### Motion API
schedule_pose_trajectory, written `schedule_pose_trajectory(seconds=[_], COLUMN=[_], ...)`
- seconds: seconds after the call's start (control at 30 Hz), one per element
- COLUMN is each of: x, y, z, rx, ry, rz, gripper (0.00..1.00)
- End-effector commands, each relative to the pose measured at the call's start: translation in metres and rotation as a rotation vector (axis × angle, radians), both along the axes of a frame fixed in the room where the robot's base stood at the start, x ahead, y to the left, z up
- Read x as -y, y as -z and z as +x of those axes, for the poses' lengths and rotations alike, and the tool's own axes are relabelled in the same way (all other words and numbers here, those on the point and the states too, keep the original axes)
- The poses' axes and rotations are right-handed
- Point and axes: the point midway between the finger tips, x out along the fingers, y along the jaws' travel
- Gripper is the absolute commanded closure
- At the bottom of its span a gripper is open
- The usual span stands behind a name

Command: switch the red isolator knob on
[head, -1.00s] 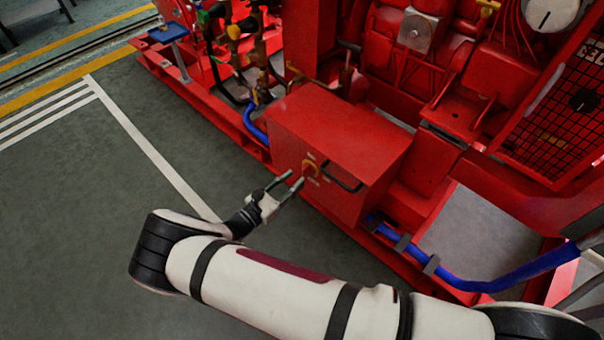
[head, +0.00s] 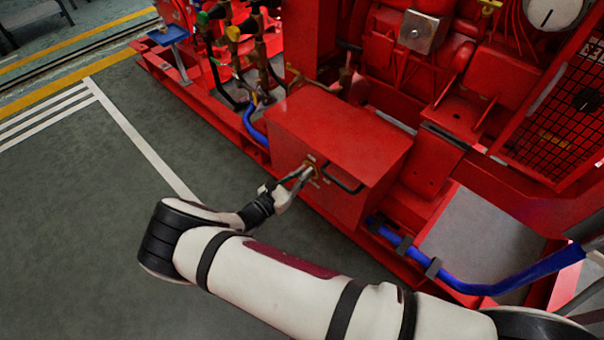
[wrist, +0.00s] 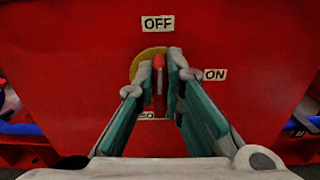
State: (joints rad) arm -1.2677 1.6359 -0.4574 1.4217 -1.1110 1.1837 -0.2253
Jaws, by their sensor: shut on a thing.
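The red isolator knob (wrist: 159,84) sits on a round yellow plate (wrist: 138,65) on the front of a red box (head: 330,140). In the wrist view the knob's bar stands upright, in line with the OFF label (wrist: 157,24) above it. The ON label (wrist: 215,75) is to the right of the knob. My gripper (wrist: 160,78) has one finger on each side of the bar and is shut on it. In the head view my gripper (head: 303,176) reaches the box front and hides most of the knob.
A blue hose (head: 480,285) runs low at the right. Another label (wrist: 147,115) below the knob is partly hidden by my finger. The grey floor at left is clear.

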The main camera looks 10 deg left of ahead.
Motion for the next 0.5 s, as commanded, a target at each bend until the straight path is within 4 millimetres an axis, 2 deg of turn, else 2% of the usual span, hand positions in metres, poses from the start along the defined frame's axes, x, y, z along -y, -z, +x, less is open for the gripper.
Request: schedule_pose_trajectory(seconds=[0.27,0.5], x=[0.0008,0.0023], y=[0.0002,0.0003], z=[-0.001,-0.0021], rx=[0.022,0.104], ry=[0.001,0.001], rz=[0.026,0.131], gripper=[1.0,1.0])
